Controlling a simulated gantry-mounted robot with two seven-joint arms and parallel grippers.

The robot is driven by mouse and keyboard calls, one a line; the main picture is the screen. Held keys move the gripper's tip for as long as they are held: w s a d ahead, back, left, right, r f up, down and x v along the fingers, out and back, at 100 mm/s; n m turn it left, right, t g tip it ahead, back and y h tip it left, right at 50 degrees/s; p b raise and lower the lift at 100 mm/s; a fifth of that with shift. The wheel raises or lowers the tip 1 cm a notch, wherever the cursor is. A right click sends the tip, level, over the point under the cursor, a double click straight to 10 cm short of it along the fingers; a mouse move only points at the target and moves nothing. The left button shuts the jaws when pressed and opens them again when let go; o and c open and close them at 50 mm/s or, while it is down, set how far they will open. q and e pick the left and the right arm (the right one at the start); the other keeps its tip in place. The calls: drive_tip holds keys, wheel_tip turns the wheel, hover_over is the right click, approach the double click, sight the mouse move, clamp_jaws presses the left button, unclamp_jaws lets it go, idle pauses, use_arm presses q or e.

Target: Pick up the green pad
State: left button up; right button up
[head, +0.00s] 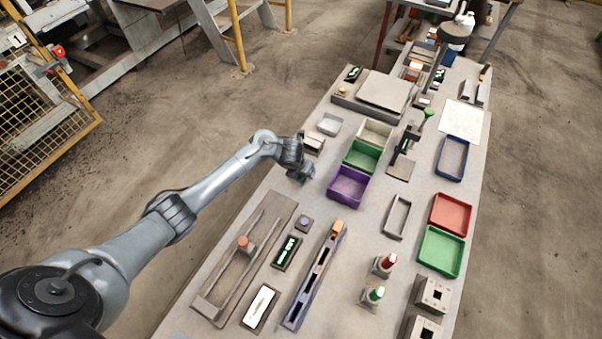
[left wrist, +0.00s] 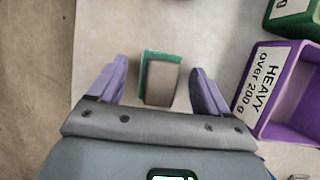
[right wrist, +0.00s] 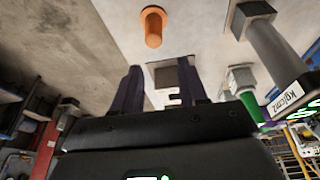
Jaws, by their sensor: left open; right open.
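In the left wrist view a green pad (left wrist: 144,72) shows as a thin green strip along the top and left of a grey-brown block (left wrist: 161,84). The block covers most of the green; I cannot tell how they are joined. My left gripper (left wrist: 158,88) is open, with one purple finger on each side of them and gaps between. In the head view my left gripper (head: 301,174) is low at the table's left edge, beside the purple bin (head: 348,187); the pad is not discernible there. My right gripper (right wrist: 163,92) is open and shows only in its own wrist view.
The purple bin, labelled HEAVY in the left wrist view (left wrist: 268,92), stands close right of the left gripper. A green bin (head: 363,156) and a cream bin (head: 375,134) stand behind it. A slotted fixture (head: 243,262) lies nearer the front. An orange cylinder (right wrist: 153,27) is ahead of the right gripper.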

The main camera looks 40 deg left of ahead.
use_arm(q)
drive_tip(key=shift+c, duration=0.3)
drive_tip(key=c, duration=1.1)
use_arm(e)
drive_tip(key=shift+d, duration=0.1)
use_arm(q)
drive_tip(key=shift+r, duration=0.5)
use_arm(e)
drive_tip(key=shift+r, duration=0.1)
use_arm(q)
wheel_tip(320, 180, up, 4)
drive_tip(key=shift+f+p, duration=0.1)
drive_tip(key=shift+p, duration=0.55)
use_arm(e)
drive_tip(key=shift+r, duration=0.5)
use_arm(q)
drive_tip(key=w+d+r, duration=0.1)
drive_tip(key=d+r, duration=0.1)
drive_tip(key=d, duration=0.1)
drive_tip(key=w+d+r, duration=0.2)
drive_tip(key=d, duration=0.2)
drive_tip(key=w+d+r, duration=0.2)
drive_tip(key=d, duration=0.1)
drive_tip(key=shift+w+d+r, duration=0.1)
drive_tip(key=shift+w+d, duration=0.1)
use_arm(e)
drive_tip(key=shift+r, duration=0.15)
